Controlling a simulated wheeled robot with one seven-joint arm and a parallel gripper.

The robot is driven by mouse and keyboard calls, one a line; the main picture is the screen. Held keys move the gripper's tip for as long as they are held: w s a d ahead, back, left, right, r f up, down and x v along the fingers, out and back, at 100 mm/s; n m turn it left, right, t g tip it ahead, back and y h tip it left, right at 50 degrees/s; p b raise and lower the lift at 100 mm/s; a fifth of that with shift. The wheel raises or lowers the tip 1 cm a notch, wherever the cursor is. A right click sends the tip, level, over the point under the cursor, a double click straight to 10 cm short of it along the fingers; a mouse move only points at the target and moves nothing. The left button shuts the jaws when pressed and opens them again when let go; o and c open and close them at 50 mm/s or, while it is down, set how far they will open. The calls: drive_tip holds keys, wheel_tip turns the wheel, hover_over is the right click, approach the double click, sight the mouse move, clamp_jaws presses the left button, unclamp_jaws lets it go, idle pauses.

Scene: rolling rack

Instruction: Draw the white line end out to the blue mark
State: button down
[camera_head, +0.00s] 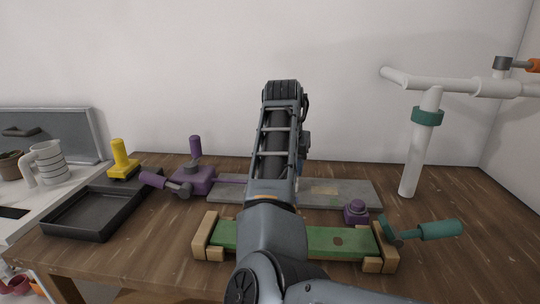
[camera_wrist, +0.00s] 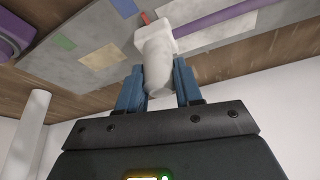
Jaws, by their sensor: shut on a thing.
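A white, blocky end piece (camera_wrist: 154,45) with a rounded grey-white body sits between the blue fingers of my gripper (camera_wrist: 158,75) in the wrist view. The fingers are shut on it. A small red tip shows just beyond it. A blue patch (camera_wrist: 124,7) lies on the grey board (camera_wrist: 85,22), up and left of the white piece. Yellow-green and tan patches lie farther left. In the head view my arm hides the gripper, the white piece and part of the grey board (camera_head: 355,194). I cannot make out the line itself.
A purple clamp (camera_head: 194,178) stands at the board's left end and a purple knob (camera_head: 356,211) near its right. A green bar (camera_head: 335,241) on wooden blocks lies in front. A white post (camera_head: 418,155) rises at right. A black tray (camera_head: 92,212) sits left.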

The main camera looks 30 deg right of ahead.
drive_tip(key=shift+s+d+f, duration=0.1)
drive_tip(key=shift+s+d, duration=0.35)
drive_tip(key=shift+d, duration=0.05)
drive_tip(key=c, duration=0.8)
unclamp_jaws()
drive_tip(key=shift+o, duration=0.2)
drive_tip(key=v, duration=0.8)
